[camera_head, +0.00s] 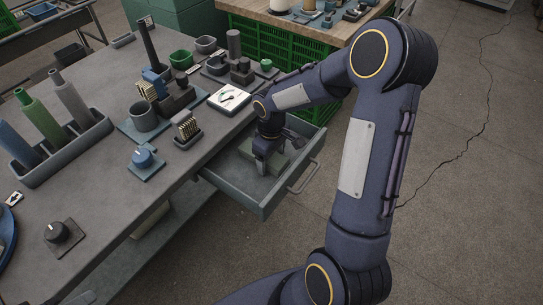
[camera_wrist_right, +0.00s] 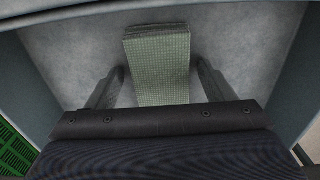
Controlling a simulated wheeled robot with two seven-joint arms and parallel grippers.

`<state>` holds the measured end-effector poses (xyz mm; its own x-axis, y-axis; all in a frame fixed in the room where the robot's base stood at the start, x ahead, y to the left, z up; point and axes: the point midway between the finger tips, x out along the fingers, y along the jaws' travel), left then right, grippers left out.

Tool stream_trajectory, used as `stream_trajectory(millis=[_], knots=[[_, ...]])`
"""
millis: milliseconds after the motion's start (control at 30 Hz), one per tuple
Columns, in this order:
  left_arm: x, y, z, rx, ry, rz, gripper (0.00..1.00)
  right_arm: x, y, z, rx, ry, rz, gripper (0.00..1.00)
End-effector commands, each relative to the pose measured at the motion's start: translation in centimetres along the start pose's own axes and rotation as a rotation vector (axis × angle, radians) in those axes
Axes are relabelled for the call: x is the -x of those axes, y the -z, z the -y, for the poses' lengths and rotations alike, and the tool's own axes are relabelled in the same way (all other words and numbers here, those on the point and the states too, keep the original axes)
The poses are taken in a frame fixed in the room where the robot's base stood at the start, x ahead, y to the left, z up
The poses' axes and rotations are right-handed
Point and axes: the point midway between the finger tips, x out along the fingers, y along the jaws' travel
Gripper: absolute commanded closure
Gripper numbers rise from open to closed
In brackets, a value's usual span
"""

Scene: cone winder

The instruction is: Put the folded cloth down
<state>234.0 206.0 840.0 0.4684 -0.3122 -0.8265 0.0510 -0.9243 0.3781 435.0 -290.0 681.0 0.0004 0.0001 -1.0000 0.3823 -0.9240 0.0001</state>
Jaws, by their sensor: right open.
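The folded cloth (camera_wrist_right: 158,68) is a green checked block lying on the grey floor of an open drawer. In the head view, part of the cloth (camera_head: 277,163) shows beside my right gripper (camera_head: 263,166), which reaches down into the drawer (camera_head: 265,208). In the wrist view the two fingers of my right gripper (camera_wrist_right: 158,85) stand apart, one on each side of the cloth, with gaps between. The near end of the cloth is hidden by the gripper body. My left gripper is not in view.
The drawer, with a bar handle (camera_head: 306,178), sticks out from the workbench (camera_head: 100,205). On the bench are a rack of cones (camera_head: 62,148), a dial gauge (camera_head: 230,98), a blue knob (camera_head: 143,157) and a black knob (camera_head: 58,232). Green crates (camera_head: 270,45) stand behind.

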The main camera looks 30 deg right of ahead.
Motion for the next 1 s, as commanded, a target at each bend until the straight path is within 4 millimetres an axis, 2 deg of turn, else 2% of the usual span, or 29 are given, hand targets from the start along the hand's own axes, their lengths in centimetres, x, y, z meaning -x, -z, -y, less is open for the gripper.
stream_trajectory(millis=[167, 500, 633, 800, 933, 1000], knots=[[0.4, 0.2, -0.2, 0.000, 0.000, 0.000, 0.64, 1.3, 0.0, 0.0, 0.000, -0.001, -0.002, 0.24], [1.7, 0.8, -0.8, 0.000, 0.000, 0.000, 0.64, 8.5, 0.1, 0.0, 0.000, -0.002, -0.004, 0.24], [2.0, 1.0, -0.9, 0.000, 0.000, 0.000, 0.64, 10.6, 0.1, 0.0, 0.000, -0.002, -0.003, 0.24], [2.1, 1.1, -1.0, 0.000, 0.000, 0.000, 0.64, 12.2, 0.0, 0.0, -0.001, 0.000, -0.003, 0.24], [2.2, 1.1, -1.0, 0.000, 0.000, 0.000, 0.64, 13.9, -1.2, 0.8, -0.036, 0.004, -0.038, 0.24], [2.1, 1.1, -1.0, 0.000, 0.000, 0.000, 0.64, 15.4, -2.8, 2.0, -0.081, 0.014, -0.085, 0.24]])
